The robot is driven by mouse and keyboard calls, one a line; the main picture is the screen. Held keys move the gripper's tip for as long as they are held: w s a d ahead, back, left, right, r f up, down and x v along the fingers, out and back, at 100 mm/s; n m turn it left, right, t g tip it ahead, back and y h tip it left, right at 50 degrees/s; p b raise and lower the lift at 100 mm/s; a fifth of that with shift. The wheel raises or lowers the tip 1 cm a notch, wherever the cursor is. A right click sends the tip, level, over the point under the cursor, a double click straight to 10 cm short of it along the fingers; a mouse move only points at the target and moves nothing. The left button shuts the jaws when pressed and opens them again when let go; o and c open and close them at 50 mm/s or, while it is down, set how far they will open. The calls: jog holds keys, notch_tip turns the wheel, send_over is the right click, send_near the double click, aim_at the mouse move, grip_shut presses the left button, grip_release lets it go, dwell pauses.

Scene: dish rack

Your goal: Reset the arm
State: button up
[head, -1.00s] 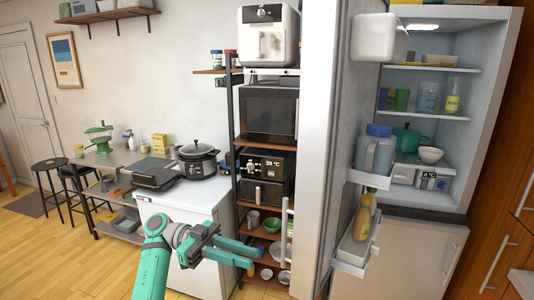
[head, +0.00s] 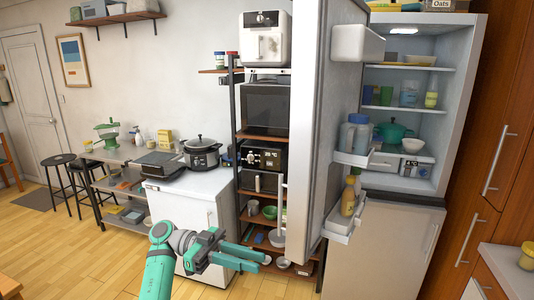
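My gripper (head: 250,262) is at the lower middle of the head view, at the end of my teal arm. Its two teal fingers point right and are spread apart, with nothing between them. It shows in front of the white cabinet (head: 184,212) and the lower shelves of the rack. The arm is bent at the wrist and appears apart from the furniture.
The fridge door (head: 337,120) stands open, with a pitcher (head: 354,135) and a bottle (head: 349,195) in its bins. A shelf rack (head: 236,165) holds appliances. A slow cooker (head: 201,153) sits on the white cabinet. A counter (head: 505,262) is at lower right. Floor is free at left.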

jog(key=w+d+f+n+t, duration=0.1)
jog(key=d+f+n+t, duration=0.45)
jog(key=d+f, duration=0.45)
jog(key=w+d+f+n+t, duration=0.1)
jog(key=d+f+n+t, duration=0.45)
jog(key=f, duration=0.75)
jog(key=s+d+f+n+t+y, duration=0.3)
jog(key=s+d+f+n, duration=0.15)
jog(key=f, duration=0.35)
jog(key=s+d+f+n+t+y, duration=0.25)
jog(key=s+f+n, duration=0.2)
jog(key=f, duration=0.45)
jog(key=s+a+f+n+t+y, duration=0.1)
jog(key=s+a+f+n+y, duration=0.2)
jog(key=s, duration=0.6)
jog(key=s+a+f+n+t+y, duration=0.1)
jog(key=s+a+f+n+y, duration=0.1)
jog(key=s+a+y, duration=0.55)
jog(key=s+a+r+m+t, duration=0.1)
jog(key=s+a+r, duration=0.1)
jog(key=s+r, duration=0.3)
jog(key=s+a+r+m+t, duration=0.1)
jog(key=s+a+r, duration=0.2)
jog(key=s+r, duration=0.3)
jog(key=s+a+r+m+t+y, duration=0.1)
jog(key=s+a+r, duration=0.1)
jog(key=s+r, duration=0.4)
jog(key=shift+s+a, duration=0.35)
jog(key=shift+s, duration=0.25)
